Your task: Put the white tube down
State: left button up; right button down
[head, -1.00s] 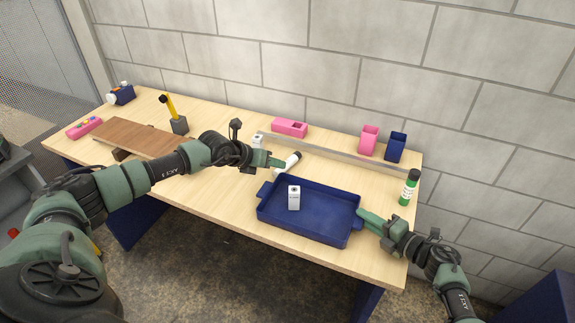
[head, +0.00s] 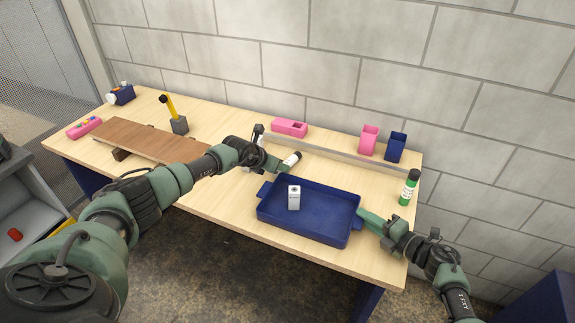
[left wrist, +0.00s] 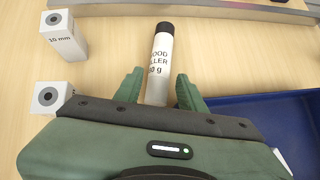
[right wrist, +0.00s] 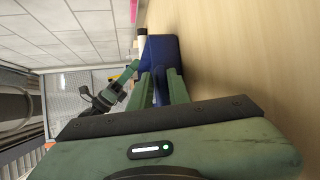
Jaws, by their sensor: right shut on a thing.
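The white tube (head: 290,161) with a black cap appears to lie on the table behind the blue tray. In the left wrist view the tube (left wrist: 159,65) shows dark lettering and sits between the green fingers of my left gripper (left wrist: 160,88). Those fingers are spread, with a gap on each side of the tube; its near end is hidden by the gripper body. My right gripper (right wrist: 160,80) is shut on the right end of the blue tray (head: 310,236), at its handle.
A white box (head: 294,198) stands in the tray. White boxes (left wrist: 62,40) stand left of the tube. A metal rail (head: 340,153) runs behind it. A green-and-white bottle (head: 408,190), pink bin (head: 368,140) and blue bin (head: 395,147) stand at the right. A brown board (head: 140,138) lies left.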

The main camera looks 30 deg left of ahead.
pick_arm(q)
jog(key=shift+x, duration=1.9)
jog(key=shift+r, duration=0.1)
grip_shut()
